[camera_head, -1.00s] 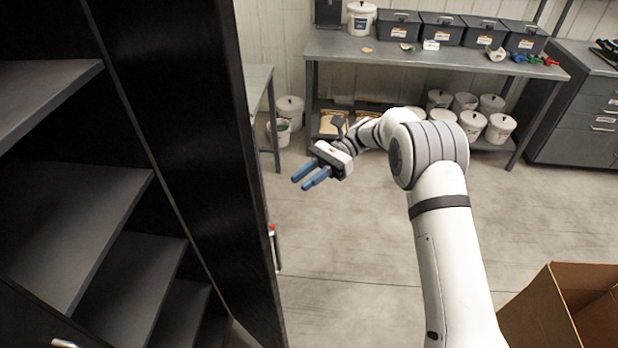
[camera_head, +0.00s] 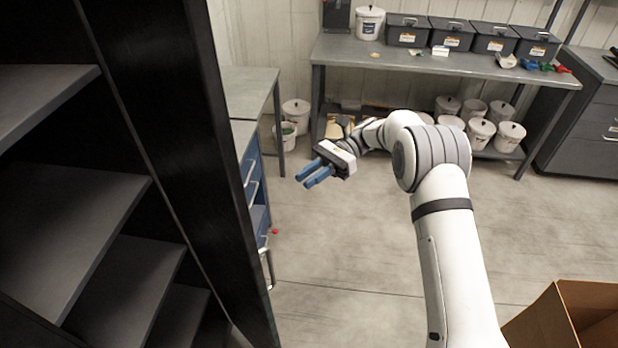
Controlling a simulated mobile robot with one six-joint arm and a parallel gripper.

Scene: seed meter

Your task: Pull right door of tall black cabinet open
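The tall black cabinet (camera_head: 62,195) fills the left of the head view, and its inside with several dark shelves shows. A long black panel (camera_head: 185,130), apparently its right door, stands swung outward at the right side of the shelves. No handle shows on the face of this panel. My gripper (camera_head: 304,181) is right of the panel, with its two blue fingers apart and nothing between them. It points left toward the panel and appears clear of it.
A blue drawer unit (camera_head: 254,180) stands behind the panel. A grey workbench (camera_head: 440,62) with dark boxes and white buckets is at the back. A cardboard box (camera_head: 548,322) sits at lower right. The floor between is clear.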

